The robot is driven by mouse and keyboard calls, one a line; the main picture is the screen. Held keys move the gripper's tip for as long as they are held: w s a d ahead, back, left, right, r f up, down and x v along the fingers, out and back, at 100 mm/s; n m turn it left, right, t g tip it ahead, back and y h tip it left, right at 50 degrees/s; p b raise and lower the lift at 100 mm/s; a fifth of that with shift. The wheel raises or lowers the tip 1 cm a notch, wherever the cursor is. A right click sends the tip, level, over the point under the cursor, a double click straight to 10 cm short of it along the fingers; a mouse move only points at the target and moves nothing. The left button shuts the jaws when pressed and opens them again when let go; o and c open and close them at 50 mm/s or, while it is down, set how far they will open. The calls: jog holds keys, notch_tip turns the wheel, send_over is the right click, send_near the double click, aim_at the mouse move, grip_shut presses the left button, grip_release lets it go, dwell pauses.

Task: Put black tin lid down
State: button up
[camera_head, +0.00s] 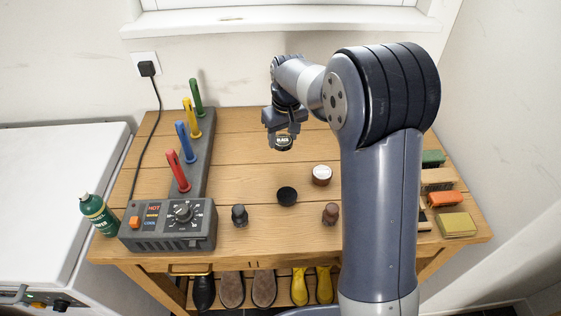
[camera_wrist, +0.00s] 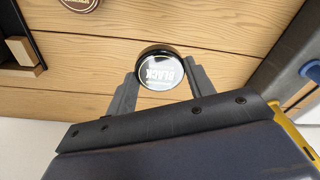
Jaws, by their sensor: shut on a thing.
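The black tin lid (camera_head: 283,142) has a light label reading BLACK on top. My gripper (camera_head: 281,137) is shut on it and holds it over the back middle of the wooden table (camera_head: 240,150). In the wrist view the lid (camera_wrist: 160,70) sits between the two fingertips of my gripper (camera_wrist: 160,80), label facing the camera. I cannot tell the exact gap between lid and table. A round black tin (camera_head: 287,196) with a dark top stands nearer the front of the table, apart from the lid.
A brown tin with a pale top (camera_head: 321,174) stands right of the black tin. Two small knobbed daubers, left (camera_head: 240,215) and right (camera_head: 330,214), stand in front. A grey boot dryer (camera_head: 172,225) with coloured posts is left; several blocks (camera_head: 457,224) are right. Bare wood surrounds the lid.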

aim_at(282, 164)
notch_tip(282, 164, down, 8)
jog(key=shift+f+p, duration=0.15)
jog(key=shift+p, duration=0.25)
jog(key=shift+f, duration=0.1)
jog(key=o, duration=0.9)
jog(key=r, duration=0.4)
jog(key=s+r, duration=0.1)
jog(key=r, duration=0.7)
jog(key=shift+s+d+r+b, duration=0.1)
jog(key=shift+s+d+b, duration=0.1)
jog(key=shift+d+b, duration=0.15)
